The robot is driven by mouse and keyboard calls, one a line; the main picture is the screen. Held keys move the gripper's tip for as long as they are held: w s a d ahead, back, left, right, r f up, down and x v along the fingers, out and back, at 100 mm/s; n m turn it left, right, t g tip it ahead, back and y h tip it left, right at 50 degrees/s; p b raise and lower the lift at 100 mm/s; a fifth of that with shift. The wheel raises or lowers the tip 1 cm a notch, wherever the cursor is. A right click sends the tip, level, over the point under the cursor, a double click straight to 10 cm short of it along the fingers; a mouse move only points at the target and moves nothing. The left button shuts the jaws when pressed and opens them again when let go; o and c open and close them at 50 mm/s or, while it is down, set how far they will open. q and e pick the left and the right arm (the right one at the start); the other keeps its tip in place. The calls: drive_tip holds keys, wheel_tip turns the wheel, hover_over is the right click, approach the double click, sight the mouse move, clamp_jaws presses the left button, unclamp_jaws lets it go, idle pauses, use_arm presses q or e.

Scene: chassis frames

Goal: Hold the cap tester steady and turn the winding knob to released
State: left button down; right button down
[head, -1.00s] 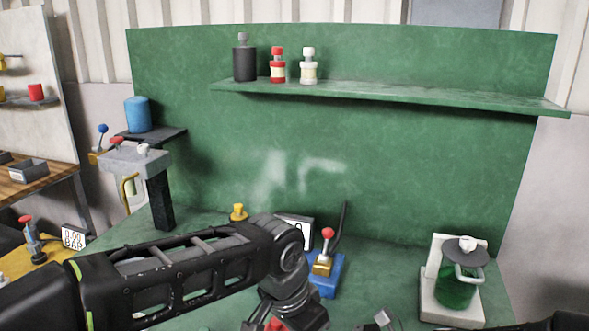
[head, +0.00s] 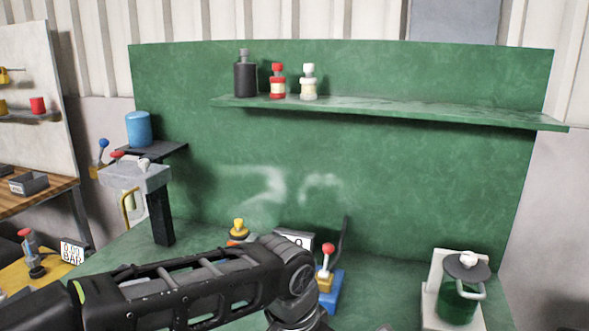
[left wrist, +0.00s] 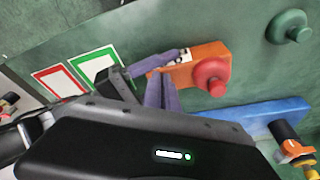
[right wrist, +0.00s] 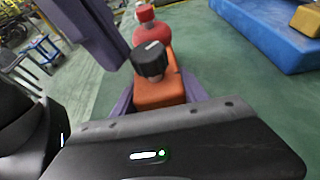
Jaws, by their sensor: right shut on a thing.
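The cap tester is an orange block (right wrist: 158,92) with a black knob (right wrist: 149,60) bearing a white mark, and a red cap (right wrist: 155,30) beyond it. In the left wrist view the orange body (left wrist: 190,68) and the round red cap (left wrist: 210,77) show above the bench. My right gripper (right wrist: 160,92) is shut on the orange block, one purple finger on each side. My left gripper (left wrist: 162,78) has its fingers close together beside the block's near end, with nothing visible between them. In the head view my left forearm hides most of this work area.
A blue base (head: 328,290) with a red-topped lever stands close to the tester. A red-framed card (left wrist: 60,80) and a green-framed card (left wrist: 95,70) lie on the bench. A green jar (head: 458,300) stands at right. The shelf (head: 400,110) holds several bottles.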

use_arm(q)
drive_tip(key=shift+d, duration=0.1)
drive_tip(key=shift+s+a, duration=0.2)
drive_tip(key=shift+s, duration=0.15)
drive_tip(key=w+d+v, duration=0.1)
drive_tip(key=v, duration=0.4)
drive_tip(key=shift+r, duration=0.55)
drive_tip(key=shift+a, duration=0.1)
drive_tip(key=shift+w+a+r, duration=0.25)
drive_tip(key=shift+w+a, duration=0.15)
drive_tip(key=shift+w, duration=0.15)
drive_tip(key=shift+w+a+r, duration=0.25)
drive_tip(key=shift+w+a, duration=0.15)
drive_tip(key=shift+w, duration=0.2)
